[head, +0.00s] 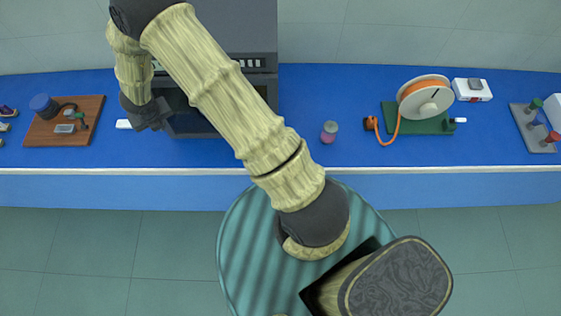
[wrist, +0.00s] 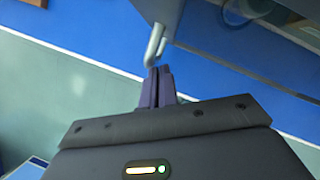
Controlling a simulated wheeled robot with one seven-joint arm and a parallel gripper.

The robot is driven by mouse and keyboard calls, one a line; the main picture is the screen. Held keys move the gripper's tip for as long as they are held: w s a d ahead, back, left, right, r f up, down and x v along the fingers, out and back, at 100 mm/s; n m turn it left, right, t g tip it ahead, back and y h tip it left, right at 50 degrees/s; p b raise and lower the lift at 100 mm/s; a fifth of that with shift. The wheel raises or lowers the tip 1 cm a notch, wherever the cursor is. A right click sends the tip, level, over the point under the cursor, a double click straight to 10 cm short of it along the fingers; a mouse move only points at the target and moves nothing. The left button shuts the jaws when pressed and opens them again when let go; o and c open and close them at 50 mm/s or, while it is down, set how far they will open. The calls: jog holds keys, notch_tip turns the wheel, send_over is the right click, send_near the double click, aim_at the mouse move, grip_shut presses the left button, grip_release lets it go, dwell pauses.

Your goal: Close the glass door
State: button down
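The glass door seems to belong to the grey instrument (head: 262,90) on the blue bench, behind my arm. In the wrist view a grey door frame edge (wrist: 160,10) and a tinted, see-through pane (wrist: 205,28) fill the upper right. A pale grey bent handle (wrist: 155,45) sticks out from the frame. My gripper (head: 150,115) is at the instrument's left front. In the wrist view its purple fingers (wrist: 159,72) are together, with their tips right at the handle's lower end. I cannot tell whether they touch it. Most of the door is hidden in the head view.
A wooden board (head: 90,110) with small parts lies left of the instrument. A white piece (head: 123,124) shows beside my gripper. A small jar (head: 329,131), a green reel stand (head: 427,122) and a grey rack (head: 527,128) stand to the right. The floor in front is clear.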

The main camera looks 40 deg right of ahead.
jog(key=shift+w+d+r, duration=0.15)
jog(key=shift+w+r, duration=0.15)
jog(key=shift+w, duration=0.1)
jog(key=s+r+b, duration=0.2)
jog(key=s+r, duration=0.6)
jog(key=shift+a+r, duration=0.2)
jog(key=shift+r, duration=0.15)
jog(key=shift+a, duration=0.1)
